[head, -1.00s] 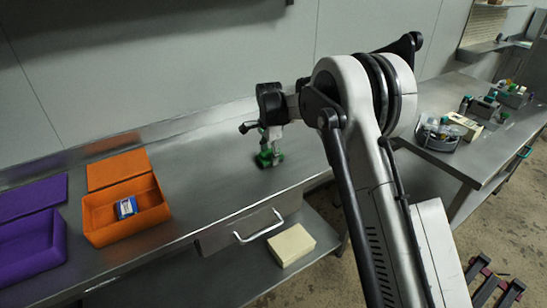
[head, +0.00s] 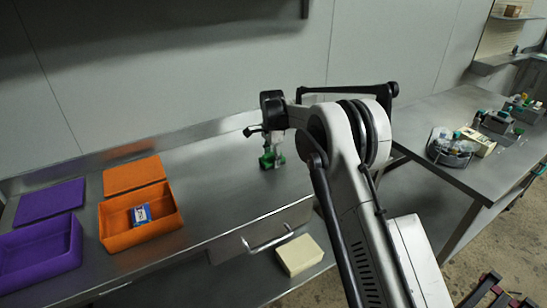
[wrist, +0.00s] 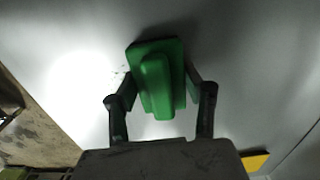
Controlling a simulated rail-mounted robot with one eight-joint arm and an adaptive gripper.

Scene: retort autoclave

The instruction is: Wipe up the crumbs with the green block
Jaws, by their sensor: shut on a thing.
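My gripper (head: 272,150) is shut on the green block (wrist: 157,85), with one finger on each side of it. In the head view, the green block (head: 271,160) is low over the steel bench (head: 220,175), at or very near its top. I cannot tell whether they touch. No crumbs can be made out in the head view.
An orange box (head: 140,228) holding a blue-and-white item (head: 141,214) and a purple box (head: 40,258) stand on the bench's left. A drawer handle (head: 268,242) projects at the front. A cream block (head: 299,255) lies on the lower shelf. Bench around my gripper is clear.

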